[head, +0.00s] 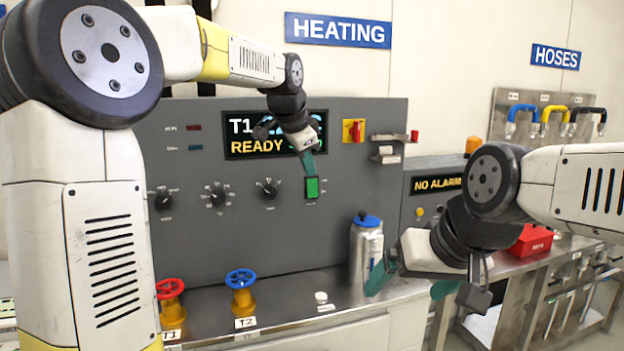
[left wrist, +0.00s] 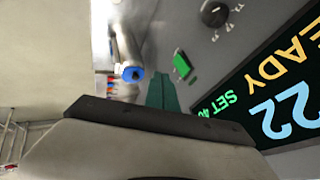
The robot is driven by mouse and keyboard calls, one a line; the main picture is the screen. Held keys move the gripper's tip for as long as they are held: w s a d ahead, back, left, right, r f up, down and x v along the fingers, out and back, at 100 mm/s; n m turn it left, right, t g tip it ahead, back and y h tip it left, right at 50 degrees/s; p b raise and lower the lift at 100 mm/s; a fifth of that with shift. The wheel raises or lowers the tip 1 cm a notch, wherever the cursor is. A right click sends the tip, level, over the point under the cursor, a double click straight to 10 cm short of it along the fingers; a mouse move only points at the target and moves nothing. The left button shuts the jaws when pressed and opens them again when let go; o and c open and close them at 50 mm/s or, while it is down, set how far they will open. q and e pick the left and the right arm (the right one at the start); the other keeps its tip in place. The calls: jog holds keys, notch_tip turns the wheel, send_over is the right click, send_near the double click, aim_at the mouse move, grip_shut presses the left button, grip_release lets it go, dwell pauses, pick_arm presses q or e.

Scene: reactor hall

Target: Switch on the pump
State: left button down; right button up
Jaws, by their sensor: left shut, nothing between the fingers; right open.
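A green rectangular switch (head: 312,187) sits low on the grey control panel (head: 230,235); its small label is too small to read. It also shows in the left wrist view (left wrist: 181,64). My left gripper (head: 308,165) is shut and empty, its teal fingertips pointing down just above the green switch. They also show in the left wrist view (left wrist: 162,92), close beside the switch; I cannot tell whether they touch it. The lit display (head: 262,136) reads T1 and READY, partly hidden by my left wrist. My right gripper (head: 411,284) is open and empty at the right, before the bench.
Several black knobs (head: 217,194) lie left of the switch. A red-yellow switch (head: 353,131) is above right. A blue-capped flask (head: 366,246) and red (head: 170,289) and blue (head: 241,279) valves stand on the bench. A red box (head: 531,240) is farther right.

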aim_at(313, 188)
pick_arm(q)
jog(key=shift+f, duration=0.15)
jog(key=w+f, duration=0.8)
jog(key=w, duration=0.1)
jog(key=shift+d+f, duration=0.35)
jog(key=shift+d, duration=0.05)
dwell(0.3)
